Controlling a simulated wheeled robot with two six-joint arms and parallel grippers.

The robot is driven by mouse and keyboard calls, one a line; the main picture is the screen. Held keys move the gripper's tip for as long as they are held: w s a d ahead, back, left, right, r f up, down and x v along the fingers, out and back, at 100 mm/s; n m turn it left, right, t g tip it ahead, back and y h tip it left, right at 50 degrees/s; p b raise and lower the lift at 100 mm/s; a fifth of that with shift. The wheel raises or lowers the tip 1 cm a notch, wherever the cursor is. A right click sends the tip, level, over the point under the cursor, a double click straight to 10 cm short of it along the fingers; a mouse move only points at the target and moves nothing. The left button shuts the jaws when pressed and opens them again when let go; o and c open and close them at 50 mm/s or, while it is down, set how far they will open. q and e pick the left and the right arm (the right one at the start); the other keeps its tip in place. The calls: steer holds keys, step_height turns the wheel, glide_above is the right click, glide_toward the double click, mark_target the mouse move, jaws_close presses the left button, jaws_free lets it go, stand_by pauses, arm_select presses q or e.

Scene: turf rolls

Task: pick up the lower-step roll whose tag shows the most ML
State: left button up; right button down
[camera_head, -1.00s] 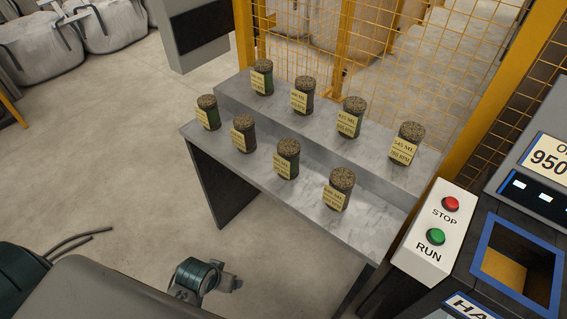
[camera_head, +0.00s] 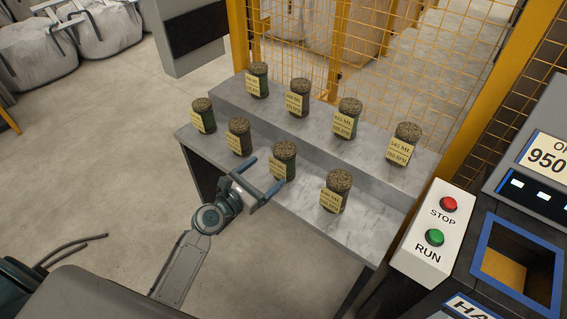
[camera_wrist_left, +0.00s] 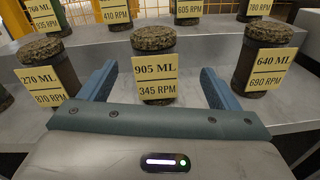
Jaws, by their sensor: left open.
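Four turf rolls with yellow tags stand upright on the lower step (camera_head: 305,207). In the left wrist view the middle roll (camera_wrist_left: 140,40) is tagged 905 ML, 345 RPM; it is the third from left in the head view (camera_head: 284,150). The 640 ML roll (camera_wrist_left: 265,32) stands right of it and the 270 ML roll (camera_wrist_left: 42,48) left of it. The leftmost lower roll's tag (camera_head: 197,122) is too small to read. My left gripper (camera_head: 266,172) is open at the step's front edge, its fingers (camera_wrist_left: 160,88) either side of the 905 ML roll's front, not closed on it. My right gripper is out of view.
Several more tagged rolls (camera_head: 348,106) stand on the upper step (camera_head: 290,112) behind. A yellow mesh fence (camera_head: 400,60) rises at the back. A STOP/RUN button box (camera_head: 430,235) and machine are at the right. Open floor (camera_head: 100,150) lies left.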

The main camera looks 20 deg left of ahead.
mark_target(275, 158)
arm_select(q)
steer(key=shift+w+a+r+n+y, duration=0.15)
steer(key=shift+w+a+n+y, duration=0.25)
steer(key=shift+n, duration=0.4)
steer(key=shift+w+r+n+t, duration=0.1)
steer(key=shift+w+n+t, duration=0.2)
steer(key=shift+w, duration=0.15)
steer(key=x, duration=0.5)
steer(key=shift+w+d+p, duration=0.1)
steer(key=shift+d+p, duration=0.05)
steer(key=shift+p, duration=0.15)
steer(key=x, duration=0.4)
steer(key=shift+d, duration=0.4)
steer(key=shift+w+d, duration=0.2)
steer(key=shift+w, duration=0.2)
steer(key=shift+s+a, duration=0.1)
steer(key=shift+p, duration=0.3)
steer(key=c, duration=1.3)
steer(key=shift+r, duration=0.1)
